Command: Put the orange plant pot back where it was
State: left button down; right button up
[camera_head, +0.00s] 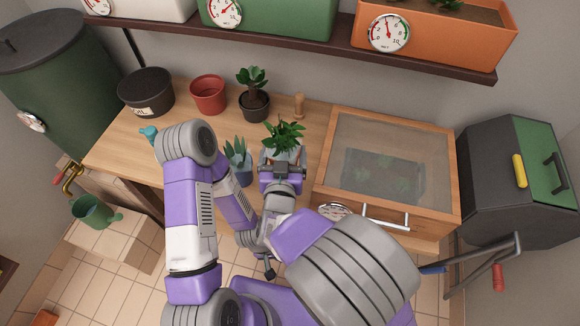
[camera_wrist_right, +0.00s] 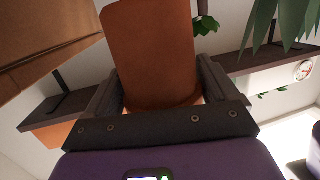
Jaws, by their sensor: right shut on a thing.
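In the right wrist view the orange plant pot (camera_wrist_right: 155,50) stands between the two dark fingers of my right gripper (camera_wrist_right: 165,95), which is shut on it. In the head view my right gripper (camera_head: 283,168) is over the wooden counter's front part, left of the glass-lidded box. A leafy green plant (camera_head: 285,136) shows just beyond its fingers; the gripper hides most of the pot there. Whether the pot touches the counter I cannot tell. My left arm is folded at the left; its gripper is mostly hidden behind arm links, so its jaws cannot be made out.
The glass-lidded box (camera_head: 385,165) bounds the right; a shelf (camera_head: 330,47) overhangs behind.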

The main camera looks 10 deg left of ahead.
notch_tip(320, 180, down, 6)
jog(key=shift+s+r+b, duration=0.1)
jog(key=shift+r+b, duration=0.1)
jog(key=shift+b, duration=1)
jog(key=shift+f+b, duration=0.8)
jog(key=shift+f, duration=1.4)
jog(key=shift+r, duration=0.1)
jog(key=shift+f, duration=0.25)
jog(key=o, duration=1.2)
